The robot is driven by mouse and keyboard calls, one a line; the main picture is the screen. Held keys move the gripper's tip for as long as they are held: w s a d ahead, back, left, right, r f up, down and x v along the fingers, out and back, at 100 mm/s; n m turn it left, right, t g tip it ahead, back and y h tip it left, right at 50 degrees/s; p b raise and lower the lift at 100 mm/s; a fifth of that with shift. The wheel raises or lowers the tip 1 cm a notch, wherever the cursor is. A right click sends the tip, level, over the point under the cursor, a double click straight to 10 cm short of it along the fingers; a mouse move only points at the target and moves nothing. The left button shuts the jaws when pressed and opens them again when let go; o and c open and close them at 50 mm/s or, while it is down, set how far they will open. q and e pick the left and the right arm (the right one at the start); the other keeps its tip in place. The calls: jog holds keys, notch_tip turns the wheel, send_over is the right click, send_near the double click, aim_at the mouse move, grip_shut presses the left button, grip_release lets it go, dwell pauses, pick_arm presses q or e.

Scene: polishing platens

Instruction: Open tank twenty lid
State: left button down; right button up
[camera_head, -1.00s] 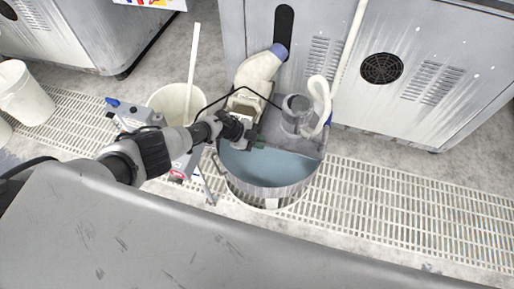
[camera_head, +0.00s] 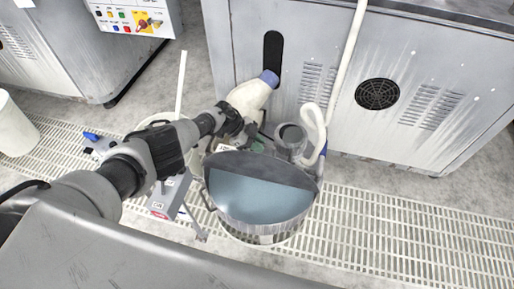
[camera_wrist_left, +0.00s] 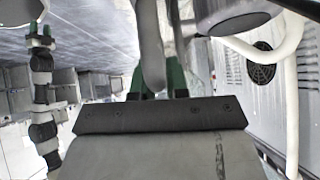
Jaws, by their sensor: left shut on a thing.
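The round tank (camera_head: 262,232) stands on the floor grating in the head view, with blue-grey liquid showing in its front part. A dark grey lid section (camera_head: 262,170) spans its back part. My left gripper (camera_head: 256,146) reaches over the tank's back left side; the arm partly hides its fingers.
A grey motor-like cylinder (camera_head: 291,138) and a white hose (camera_head: 319,125) stand at the tank's back right. A labelled grey box (camera_head: 166,198) is left of the tank. Machine cabinets (camera_head: 430,60) close the back; grating is open at right.

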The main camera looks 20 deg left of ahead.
pick_arm(q)
jog(key=shift+w, duration=0.25)
jog(key=c, duration=1.1)
grip_release()
pick_arm(e)
jog(key=shift+w, duration=0.4)
pick_arm(q)
jog(key=p+v, duration=0.3)
jog(key=v, duration=0.3)
jog(key=shift+d+r, duration=0.1)
jog(key=p+v, duration=0.1)
jog(key=v, duration=0.3)
jog(key=shift+s+a+r, duration=0.1)
jog(key=shift+a+r, duration=0.1)
jog(key=shift+a, duration=0.15)
pick_arm(e)
jog(key=r, duration=0.4)
jog(key=shift+s+r, duration=0.15)
jog(key=shift+s, duration=0.25)
jog(key=shift+a, duration=0.15)
